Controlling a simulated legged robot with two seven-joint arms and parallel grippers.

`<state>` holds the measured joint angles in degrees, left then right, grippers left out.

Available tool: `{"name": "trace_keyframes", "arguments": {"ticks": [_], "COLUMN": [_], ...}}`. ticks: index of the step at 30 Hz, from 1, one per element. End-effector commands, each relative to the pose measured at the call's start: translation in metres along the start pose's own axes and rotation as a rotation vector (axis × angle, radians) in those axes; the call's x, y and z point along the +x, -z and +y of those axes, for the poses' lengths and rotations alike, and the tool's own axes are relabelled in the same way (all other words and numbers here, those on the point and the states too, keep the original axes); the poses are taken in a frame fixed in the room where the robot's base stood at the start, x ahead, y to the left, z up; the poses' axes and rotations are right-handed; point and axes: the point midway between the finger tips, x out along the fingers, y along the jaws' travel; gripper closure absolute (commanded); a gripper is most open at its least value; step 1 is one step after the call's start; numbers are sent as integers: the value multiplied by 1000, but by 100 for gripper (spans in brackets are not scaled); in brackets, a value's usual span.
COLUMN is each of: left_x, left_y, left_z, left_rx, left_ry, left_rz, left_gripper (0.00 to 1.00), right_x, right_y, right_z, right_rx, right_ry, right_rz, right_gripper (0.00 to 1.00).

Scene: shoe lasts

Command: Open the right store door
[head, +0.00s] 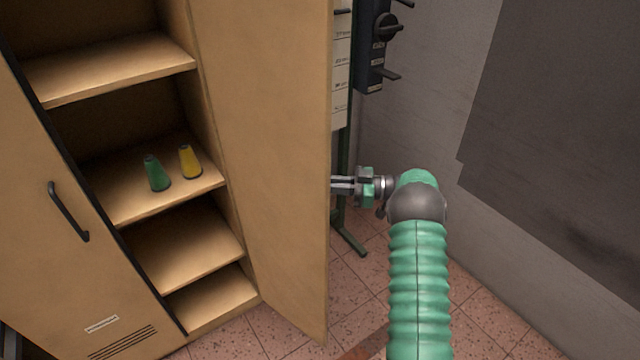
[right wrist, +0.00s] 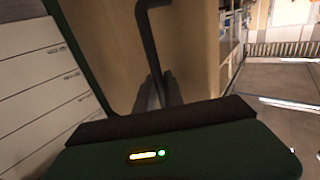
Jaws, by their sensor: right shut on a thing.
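The right store door (head: 268,150) stands wide open in the head view, swung out from the cabinet, its inner face toward me. My right gripper (head: 338,185) is at the door's outer side, just past its free edge. Its fingertips are partly hidden behind the door. In the right wrist view, the dark door handle (right wrist: 148,40) runs down to my right gripper's fingers (right wrist: 160,92), which are shut on it. The tan outer face of the door (right wrist: 190,50) lies behind. My left gripper is not in view.
The left door (head: 60,220) is closed, with its own black handle (head: 68,212). A green-framed stand (head: 345,120) and a grey wall (head: 430,100) are close to the right.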

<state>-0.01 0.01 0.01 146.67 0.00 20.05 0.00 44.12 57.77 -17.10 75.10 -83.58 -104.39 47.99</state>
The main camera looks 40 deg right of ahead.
Motion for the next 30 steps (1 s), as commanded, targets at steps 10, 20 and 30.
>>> {"name": "trace_keyframes", "arguments": {"ticks": [10,20,30], "left_x": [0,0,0], "left_y": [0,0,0], "left_z": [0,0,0], "left_rx": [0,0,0], "left_ry": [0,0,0], "left_rz": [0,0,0], "left_gripper": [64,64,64], "right_x": [-4,-5,-10], "right_y": [-3,-4,-3], "right_z": [2,4,4], "right_rx": [5,5,4], "right_ry": [11,11,9], "right_rz": [-3,0,0], "right_gripper": [100,66,66]}}
